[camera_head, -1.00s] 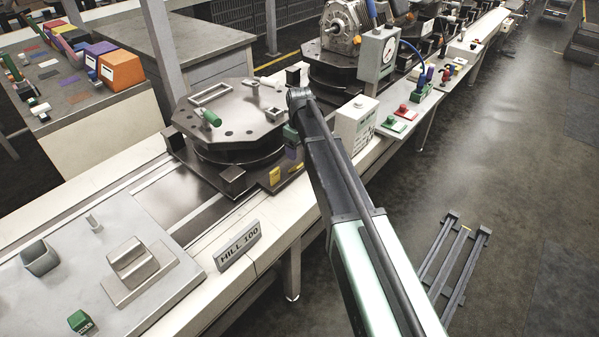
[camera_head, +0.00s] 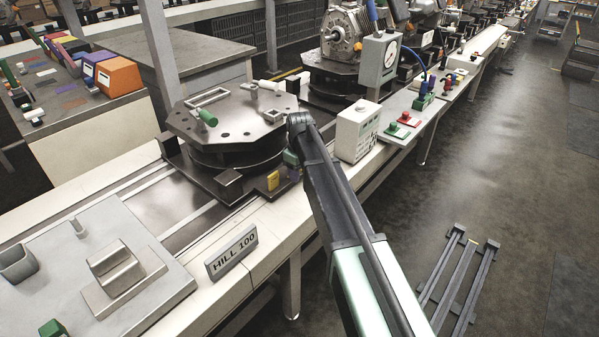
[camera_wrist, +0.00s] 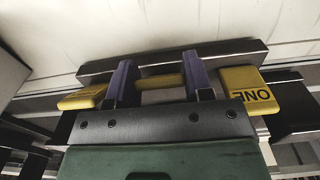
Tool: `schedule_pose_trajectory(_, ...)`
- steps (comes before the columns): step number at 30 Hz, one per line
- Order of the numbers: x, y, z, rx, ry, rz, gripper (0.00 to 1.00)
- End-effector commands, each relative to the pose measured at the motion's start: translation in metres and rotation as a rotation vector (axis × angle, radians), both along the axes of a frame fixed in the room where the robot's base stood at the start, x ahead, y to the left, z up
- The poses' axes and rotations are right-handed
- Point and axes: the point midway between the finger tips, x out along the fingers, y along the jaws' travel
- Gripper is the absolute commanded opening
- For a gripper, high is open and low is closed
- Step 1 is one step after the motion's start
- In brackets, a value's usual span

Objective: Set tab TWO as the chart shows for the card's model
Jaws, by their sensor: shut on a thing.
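My gripper (camera_wrist: 157,82) has two purple fingers, seen in the wrist view, closed on a middle yellow tab (camera_wrist: 161,82). No label shows on that tab. A yellow tab marked ONE (camera_wrist: 250,90) is to the right of the fingers, and another yellow tab (camera_wrist: 83,97) is to the left. In the head view one yellow tab (camera_head: 273,181) shows at the front edge of the dark fixture base, beneath the octagonal plate (camera_head: 225,140). I cannot make out a readable chart.
A white box (camera_head: 357,130) stands right of my arm. Beyond it are a gauge on a post (camera_head: 379,62) and red and green knobs. A grey tray (camera_head: 165,290) lies at front left. The right floor is mostly clear.

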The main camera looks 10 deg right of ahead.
Motion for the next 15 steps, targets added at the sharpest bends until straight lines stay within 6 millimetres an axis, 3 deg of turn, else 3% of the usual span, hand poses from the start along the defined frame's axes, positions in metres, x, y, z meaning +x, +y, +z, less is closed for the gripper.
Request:
schedule_pose_trajectory(8, -0.011, -0.006, -0.019, 0.178, -0.229, -0.002, 0.23)
schedule_pose_trajectory(15, -0.008, -0.006, -0.015, 0.236, -0.302, 0.000, 0.23)
